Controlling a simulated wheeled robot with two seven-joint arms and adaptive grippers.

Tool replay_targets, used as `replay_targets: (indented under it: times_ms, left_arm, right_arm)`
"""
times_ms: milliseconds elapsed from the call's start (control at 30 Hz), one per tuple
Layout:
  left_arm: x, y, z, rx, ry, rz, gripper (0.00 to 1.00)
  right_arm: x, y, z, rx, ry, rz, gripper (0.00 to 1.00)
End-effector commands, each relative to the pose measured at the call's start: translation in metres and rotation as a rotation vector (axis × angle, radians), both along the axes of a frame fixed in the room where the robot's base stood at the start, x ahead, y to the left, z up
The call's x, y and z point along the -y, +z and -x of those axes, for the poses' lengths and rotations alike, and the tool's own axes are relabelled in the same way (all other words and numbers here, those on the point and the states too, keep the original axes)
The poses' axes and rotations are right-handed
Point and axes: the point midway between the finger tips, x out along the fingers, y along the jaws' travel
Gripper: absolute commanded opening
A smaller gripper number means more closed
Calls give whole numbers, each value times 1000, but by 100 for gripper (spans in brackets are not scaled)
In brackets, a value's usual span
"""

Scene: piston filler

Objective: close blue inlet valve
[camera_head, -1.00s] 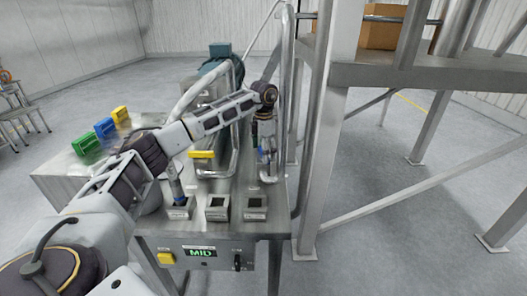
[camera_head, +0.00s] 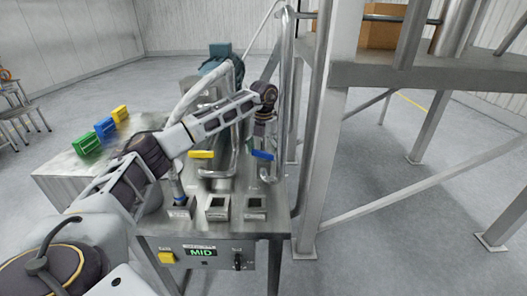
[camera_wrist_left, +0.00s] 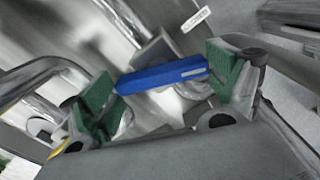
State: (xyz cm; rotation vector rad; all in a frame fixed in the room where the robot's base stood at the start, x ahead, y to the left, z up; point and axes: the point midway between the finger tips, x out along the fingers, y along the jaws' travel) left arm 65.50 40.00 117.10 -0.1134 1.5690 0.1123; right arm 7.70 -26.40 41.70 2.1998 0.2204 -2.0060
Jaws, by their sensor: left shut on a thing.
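The blue inlet valve handle (camera_head: 262,155) lies crosswise on the right-hand steel pipe above the filler's table. In the left wrist view the blue handle (camera_wrist_left: 162,76) spans the gap between the two green finger pads, its ends at the pads. My left gripper (camera_head: 264,140) reaches down over the handle from above and is shut on it. Its fingers are small and partly hidden in the head view. My right gripper is not in view.
A yellow valve handle (camera_head: 201,154) sits left of the blue one. Square sockets (camera_head: 217,207) line the table's front, above a panel with a green MID display (camera_head: 201,252). Blocks stand at the left, including a green one (camera_head: 86,144). A steel frame (camera_head: 325,150) rises close on the right.

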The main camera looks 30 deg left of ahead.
Motion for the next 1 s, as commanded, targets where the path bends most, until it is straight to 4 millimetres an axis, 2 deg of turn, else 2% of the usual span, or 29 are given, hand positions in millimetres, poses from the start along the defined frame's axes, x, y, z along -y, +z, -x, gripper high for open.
replay_targets:
  times_ms: [500,1000]
  left_arm:
    - [-1,3,-1,6,343,-1,65]
    - [-1,3,-1,7,426,0,65]
  right_arm:
    - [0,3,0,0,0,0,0]
    - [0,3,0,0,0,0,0]
